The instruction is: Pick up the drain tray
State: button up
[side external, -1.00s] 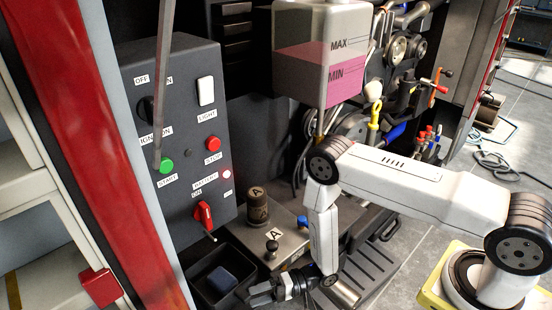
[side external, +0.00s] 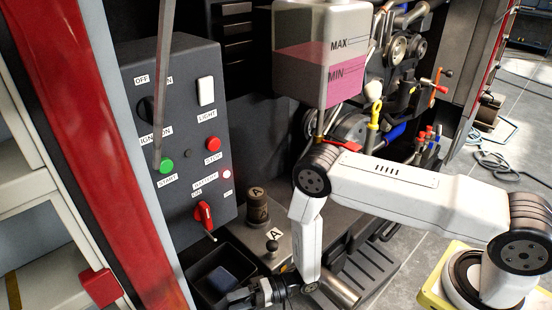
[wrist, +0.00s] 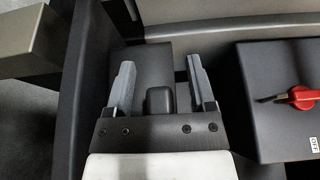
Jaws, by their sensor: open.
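My gripper (side external: 238,297) is low at the bottom of the side view, at the near right edge of an open black bin (side external: 202,256) with a dark blue block (side external: 222,278) in it. In the wrist view my gripper (wrist: 160,85) is open, its two grey fingers apart, with a dark block (wrist: 145,66) beyond and partly between them. I cannot tell whether the fingers touch anything. A dark ribbed tray (side external: 372,263) lies on the floor at the lower right, partly hidden by my arm. I cannot tell for sure which of these is the drain tray.
A grey control box (side external: 182,120) with a red rotary switch (side external: 204,215) stands left; the switch also shows in the wrist view (wrist: 303,97). A plate marked A (side external: 290,238) carries knobs behind the gripper. A pink-filled tank (side external: 320,50) hangs above my arm.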

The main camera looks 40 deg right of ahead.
grip_shut()
jog(key=shift+r, duration=0.15)
dwell(0.4)
jog(key=shift+r, duration=0.7)
jog(key=s+d+r, duration=0.6)
jog(key=s+r, duration=0.5)
jog(key=s, duration=0.1)
jog(key=shift+s+d+r, duration=0.15)
jog(key=shift+s+r, duration=0.05)
jog(key=shift+s, duration=0.1)
